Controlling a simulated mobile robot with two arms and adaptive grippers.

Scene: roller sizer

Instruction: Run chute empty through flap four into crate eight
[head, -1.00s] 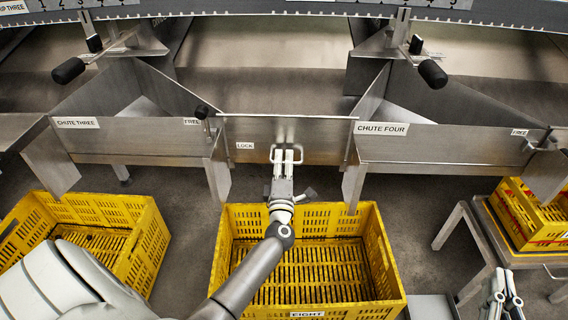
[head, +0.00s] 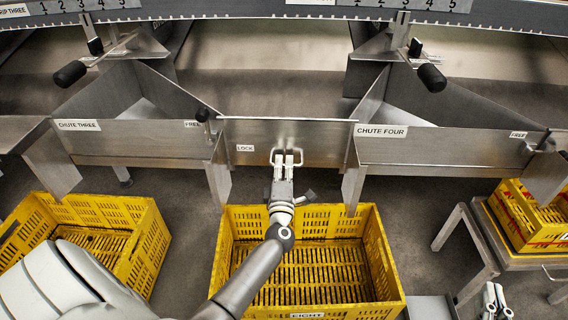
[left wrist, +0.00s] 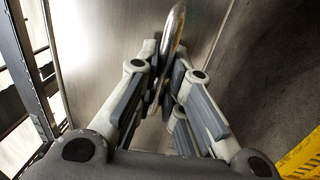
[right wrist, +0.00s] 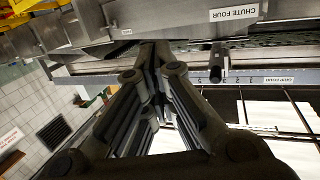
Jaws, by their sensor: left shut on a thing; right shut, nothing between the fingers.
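A steel flap plate (head: 320,143) stands upright between the boards marked CHUTE THREE (head: 140,133) and CHUTE FOUR (head: 440,143), with a LOCK label at its left. My left gripper (head: 286,160) is shut on the plate's bar handle (head: 273,153); the bar shows between its fingers in the left wrist view (left wrist: 176,35). Crate eight (head: 306,309), yellow and slatted, stands on the floor below, with nothing visible in it. My right gripper (head: 494,292) is shut and empty at the lower right. The surfaces behind the plate look bare.
Another yellow crate (head: 150,245) stands at left. A yellow crate (head: 540,215) sits on a steel stand (head: 478,262) at right. Black-handled levers (head: 432,78) project above the chutes.

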